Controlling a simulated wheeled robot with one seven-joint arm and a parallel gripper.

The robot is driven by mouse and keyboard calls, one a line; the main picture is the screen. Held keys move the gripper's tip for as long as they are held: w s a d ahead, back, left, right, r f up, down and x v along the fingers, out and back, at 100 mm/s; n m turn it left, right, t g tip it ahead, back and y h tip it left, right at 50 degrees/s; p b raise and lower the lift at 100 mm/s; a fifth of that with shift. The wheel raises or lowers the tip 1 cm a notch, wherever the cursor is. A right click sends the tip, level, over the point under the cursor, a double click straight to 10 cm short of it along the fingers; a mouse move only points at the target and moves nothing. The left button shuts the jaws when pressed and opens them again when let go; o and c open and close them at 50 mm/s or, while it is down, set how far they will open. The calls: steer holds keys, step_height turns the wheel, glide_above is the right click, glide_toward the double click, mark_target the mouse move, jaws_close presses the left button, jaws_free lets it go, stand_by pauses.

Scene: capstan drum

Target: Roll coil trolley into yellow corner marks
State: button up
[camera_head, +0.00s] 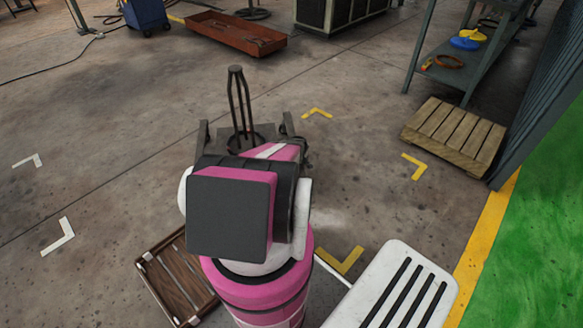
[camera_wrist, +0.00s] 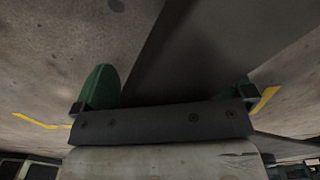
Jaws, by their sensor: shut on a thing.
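The dark grey coil trolley (camera_head: 243,130) stands on the concrete floor beyond my arm, with an upright post on it; my pink and black arm hides much of it. Yellow corner marks lie right of it: a far one (camera_head: 317,112), a right one (camera_head: 415,166) and a near one (camera_head: 340,262). A fourth is not visible. The trolley appears left of these marks. My gripper (camera_wrist: 175,80) is hidden in the head view. In the wrist view its green fingers are on either side of a broad dark part, seemingly the trolley's, and shut on it.
A slatted wooden pallet (camera_head: 455,135) lies right of the marks, by a metal shelf (camera_head: 465,70). A brown wooden crate (camera_head: 160,262) is at near left. White corner marks (camera_head: 58,238) lie on the left floor. A rust-red tray (camera_head: 235,38) is at the back. The left floor is mostly clear.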

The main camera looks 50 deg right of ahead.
steer(key=s+d, duration=1.6)
steer(key=d, duration=0.1)
steer(key=shift+s+n, duration=0.3)
steer(key=shift+d, duration=0.1)
steer(key=s+d, duration=0.3)
steer(key=s, duration=0.4)
steer(key=s+d, duration=0.3)
steer(key=s, duration=0.3)
steer(key=s+d, duration=0.3)
steer(key=s, duration=0.4)
steer(key=shift+s+d, duration=0.3)
steer(key=shift+d, duration=0.05)
steer(key=a, duration=0.3)
steer(key=shift+s+a, duration=0.1)
steer(key=shift+s, duration=0.2)
stand_by(0.5)
